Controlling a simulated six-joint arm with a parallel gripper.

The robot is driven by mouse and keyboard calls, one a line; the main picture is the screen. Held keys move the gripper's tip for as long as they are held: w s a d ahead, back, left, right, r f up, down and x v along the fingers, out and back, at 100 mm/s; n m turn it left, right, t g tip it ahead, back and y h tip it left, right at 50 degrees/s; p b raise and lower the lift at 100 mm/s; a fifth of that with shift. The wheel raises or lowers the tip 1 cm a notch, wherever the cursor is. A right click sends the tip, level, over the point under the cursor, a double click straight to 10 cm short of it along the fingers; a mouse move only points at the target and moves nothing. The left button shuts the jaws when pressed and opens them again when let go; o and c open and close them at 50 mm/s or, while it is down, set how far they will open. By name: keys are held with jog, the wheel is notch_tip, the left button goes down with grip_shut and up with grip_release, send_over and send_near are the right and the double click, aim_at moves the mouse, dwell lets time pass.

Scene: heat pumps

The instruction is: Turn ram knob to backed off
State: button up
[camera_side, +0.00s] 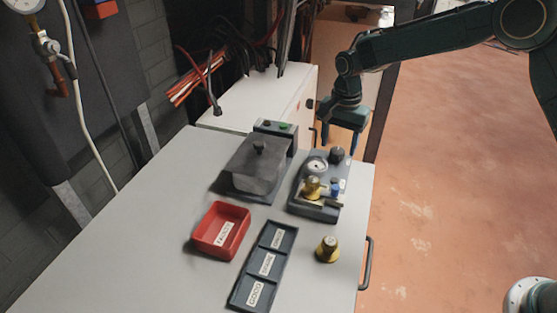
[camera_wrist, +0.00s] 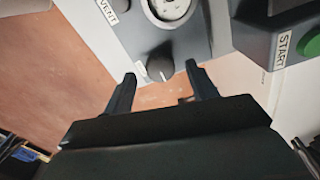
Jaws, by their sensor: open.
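The ram knob, a dark round knob with a pale pointer line (camera_wrist: 160,66), sits at the end of the grey test fixture. In the side view the dark knob (camera_side: 337,154) stands at the fixture's back right, beside a round gauge (camera_side: 316,166). My gripper (camera_wrist: 160,72) is open and empty. Its two fingertips frame the knob in the wrist view, one to each side, and I cannot tell whether they touch it. In the side view my gripper (camera_side: 344,138) hangs above the knob, fingers pointing down. The fixture (camera_side: 315,205) also holds a brass valve (camera_side: 313,187).
A grey lidded box (camera_side: 255,165) stands left of the fixture, with a green-button box (camera_side: 280,127) behind it. A red tray (camera_side: 207,253), a dark compartment tray (camera_side: 244,305) and a loose brass part (camera_side: 327,250) lie in front. The bench's front left is clear.

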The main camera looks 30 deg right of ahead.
jog(key=shift+f, duration=1)
jog(key=shift+c, duration=0.4)
jog(key=c, duration=0.9)
